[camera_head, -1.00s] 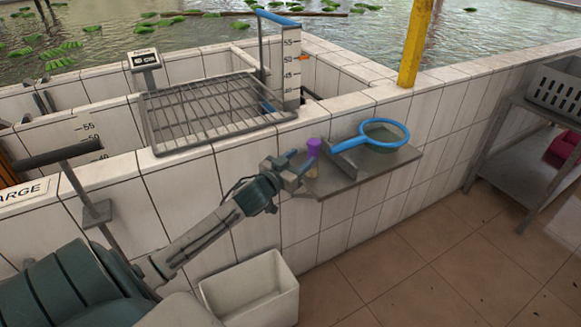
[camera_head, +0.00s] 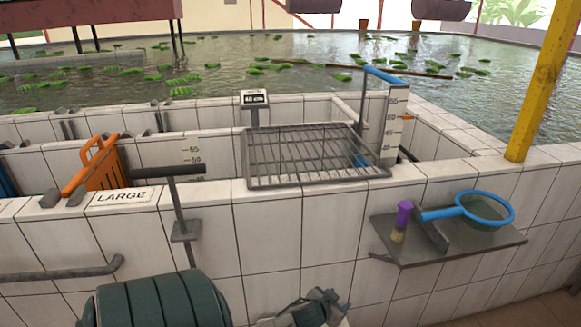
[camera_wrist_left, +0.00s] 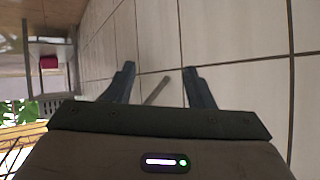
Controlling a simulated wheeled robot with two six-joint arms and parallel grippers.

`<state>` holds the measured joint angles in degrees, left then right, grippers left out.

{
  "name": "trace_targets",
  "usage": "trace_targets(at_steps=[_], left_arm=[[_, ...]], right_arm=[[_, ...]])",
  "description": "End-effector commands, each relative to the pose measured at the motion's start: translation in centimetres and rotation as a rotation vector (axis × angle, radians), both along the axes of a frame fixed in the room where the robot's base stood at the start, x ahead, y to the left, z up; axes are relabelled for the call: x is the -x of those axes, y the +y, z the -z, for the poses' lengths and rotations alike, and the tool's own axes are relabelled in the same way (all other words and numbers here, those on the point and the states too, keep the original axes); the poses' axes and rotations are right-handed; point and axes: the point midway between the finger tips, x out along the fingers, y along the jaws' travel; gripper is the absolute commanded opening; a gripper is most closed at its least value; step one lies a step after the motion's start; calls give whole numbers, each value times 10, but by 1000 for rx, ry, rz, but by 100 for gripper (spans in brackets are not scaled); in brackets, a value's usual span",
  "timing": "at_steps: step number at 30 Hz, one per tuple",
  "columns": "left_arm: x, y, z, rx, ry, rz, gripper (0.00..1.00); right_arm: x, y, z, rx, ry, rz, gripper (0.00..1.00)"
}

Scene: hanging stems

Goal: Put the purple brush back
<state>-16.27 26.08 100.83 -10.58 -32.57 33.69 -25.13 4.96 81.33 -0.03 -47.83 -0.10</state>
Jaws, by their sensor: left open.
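The purple brush (camera_head: 404,214) stands upright on the small grey wall shelf (camera_head: 470,247), purple end up and pale end down, left of the shelf's raised divider. My left gripper (camera_head: 340,301) is low in front of the tiled wall, below and left of the shelf, apart from the brush. In the left wrist view, its two fingers (camera_wrist_left: 159,84) are spread against white tiles. A thin greyish bar shows between them, and I cannot tell what it is. The brush does not show clearly in that view. My right gripper is not in view.
A blue-rimmed net (camera_head: 486,209) lies on the shelf, right of the divider. A wire rack (camera_head: 310,157) lies across the wall top, near a measuring post (camera_head: 393,125). An orange crate-like piece (camera_head: 100,165) and a LARGE sign (camera_head: 121,196) are at left.

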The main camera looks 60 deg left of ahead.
Motion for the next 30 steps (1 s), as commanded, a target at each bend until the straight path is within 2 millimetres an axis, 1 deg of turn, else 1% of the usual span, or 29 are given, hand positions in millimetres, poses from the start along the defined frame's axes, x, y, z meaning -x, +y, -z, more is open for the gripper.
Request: trace_targets(at_steps=[1,2,3,5,6,8,9,10,12,13,15,17,20,30], left_arm=[[30,-11,49,13,118,-18,48],[47,-18,74,14,184,-18,48],[72,-29,105,20,274,-17,48],[109,-48,147,34,401,-4,48],[134,-63,172,44,480,10,48],[169,-84,202,62,586,35,48],[190,-98,218,75,647,53,48],[204,-108,228,86,686,66,48],[232,-127,245,105,761,95,48],[241,-133,251,112,786,106,48],[256,-145,259,123,826,126,48],[263,-150,262,130,844,135,48],[266,-152,264,131,853,141,48],[265,-151,264,130,850,140,48]], right_arm=[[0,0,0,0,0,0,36],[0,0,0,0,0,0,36],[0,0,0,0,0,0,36],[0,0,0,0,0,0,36],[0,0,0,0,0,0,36],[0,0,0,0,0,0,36],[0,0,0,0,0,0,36],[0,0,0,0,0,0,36],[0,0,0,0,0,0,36],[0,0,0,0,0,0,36],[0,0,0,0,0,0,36],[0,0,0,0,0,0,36],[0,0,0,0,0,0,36],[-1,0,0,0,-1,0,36]])
